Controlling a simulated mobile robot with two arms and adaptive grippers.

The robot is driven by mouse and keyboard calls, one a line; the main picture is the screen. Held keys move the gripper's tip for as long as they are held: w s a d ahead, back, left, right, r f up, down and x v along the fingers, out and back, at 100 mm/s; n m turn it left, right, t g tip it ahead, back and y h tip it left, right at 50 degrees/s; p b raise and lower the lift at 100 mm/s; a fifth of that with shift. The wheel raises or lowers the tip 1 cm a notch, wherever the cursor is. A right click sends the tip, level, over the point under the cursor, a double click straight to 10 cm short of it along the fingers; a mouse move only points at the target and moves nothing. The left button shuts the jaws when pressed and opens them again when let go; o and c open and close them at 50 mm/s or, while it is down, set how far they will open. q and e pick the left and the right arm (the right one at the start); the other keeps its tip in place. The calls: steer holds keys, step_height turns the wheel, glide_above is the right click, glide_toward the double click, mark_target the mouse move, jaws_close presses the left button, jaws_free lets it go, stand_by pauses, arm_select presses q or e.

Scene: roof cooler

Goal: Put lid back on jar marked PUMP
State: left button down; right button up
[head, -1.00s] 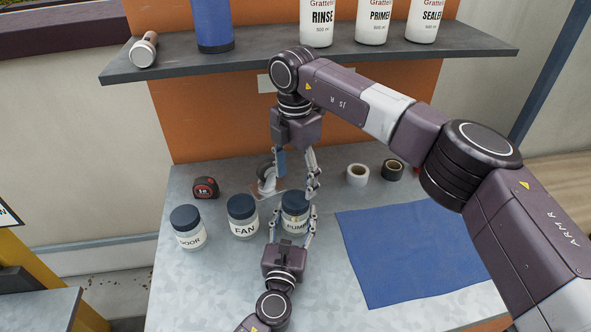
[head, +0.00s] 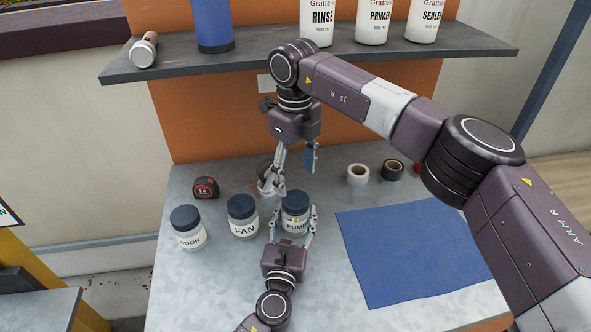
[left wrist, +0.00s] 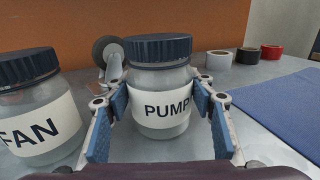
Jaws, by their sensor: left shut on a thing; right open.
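The jar marked PUMP (head: 295,225) stands upright on the metal bench, with a dark blue lid (head: 295,202) on its mouth. In the left wrist view the lid (left wrist: 158,48) sits level on the PUMP jar (left wrist: 160,108); whether it is screwed tight cannot be told. My left gripper (head: 293,232) is shut on the jar, with a blue-padded finger at each side. My right gripper (head: 290,182) is open and empty, just above and behind the lid, apart from it.
Jars marked FAN (head: 243,228) and DOOR (head: 190,238), both lidded, stand to the left. A tape measure (head: 205,187) lies behind them. Tape rolls (head: 357,175) stand at the right, behind a blue cloth (head: 410,250). A shelf (head: 290,58) with bottles hangs over the back.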

mark_target(296, 199)
steer(key=n, duration=0.5)
steer(key=shift+r, duration=0.2)
steer(key=n, duration=0.5)
steer(key=shift+r, duration=0.15)
steer(key=n, duration=0.4)
steer(key=shift+r+n, duration=0.15)
steer(key=shift+n, duration=0.25)
steer(key=n, duration=0.4)
steer(key=shift+r, duration=0.1)
steer(key=shift+f, duration=4.05)
steer(key=shift+c, duration=0.4)
